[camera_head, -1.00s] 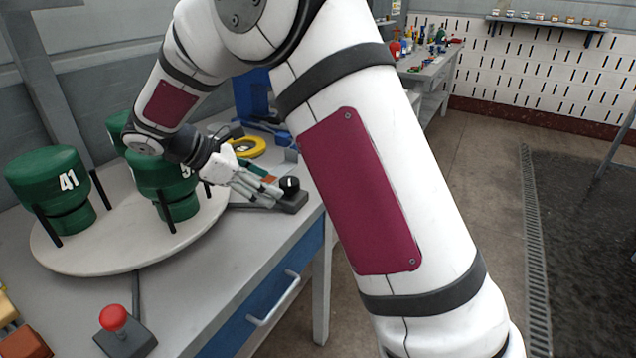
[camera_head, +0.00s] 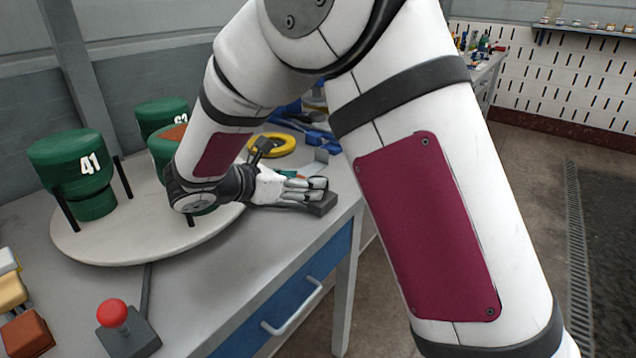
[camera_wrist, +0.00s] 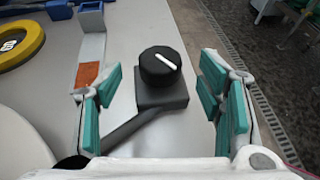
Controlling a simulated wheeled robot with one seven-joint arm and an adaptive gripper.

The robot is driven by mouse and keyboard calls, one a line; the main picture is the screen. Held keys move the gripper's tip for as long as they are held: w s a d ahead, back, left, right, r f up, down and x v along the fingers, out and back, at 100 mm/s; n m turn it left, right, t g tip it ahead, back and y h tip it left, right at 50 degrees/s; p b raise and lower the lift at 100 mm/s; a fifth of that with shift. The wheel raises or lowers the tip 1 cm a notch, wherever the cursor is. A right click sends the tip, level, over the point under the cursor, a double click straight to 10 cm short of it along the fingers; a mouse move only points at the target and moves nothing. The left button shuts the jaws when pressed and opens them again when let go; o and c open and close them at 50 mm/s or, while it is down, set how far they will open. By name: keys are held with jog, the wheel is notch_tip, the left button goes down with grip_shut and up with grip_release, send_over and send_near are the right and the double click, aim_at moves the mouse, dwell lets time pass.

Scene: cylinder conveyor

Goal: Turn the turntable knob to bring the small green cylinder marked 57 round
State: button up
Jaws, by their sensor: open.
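The turntable knob (camera_wrist: 160,65) is black with a white pointer line and sits on a dark box (camera_wrist: 162,98). In the wrist view it stands between my open gripper fingers (camera_wrist: 165,100), with a gap on both sides. The round pale turntable (camera_head: 110,250) carries large green cylinders. One is marked 41 (camera_head: 85,175). One behind has a partly hidden number (camera_head: 158,115), and a third (camera_head: 165,150) is mostly behind my arm. I see no number 57.
Yellow and brown blocks (camera_head: 22,330) lie at left. A yellow ring (camera_head: 272,145) and blue parts lie behind my gripper. The table's right edge is close to the knob box.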

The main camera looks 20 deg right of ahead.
jog(key=shift+b+x, duration=0.3)
jog(key=shift+x, duration=2.45)
jog(key=shift+c, duration=0.6)
jog(key=c, duration=1)
jog(key=shift+c, duration=0.2)
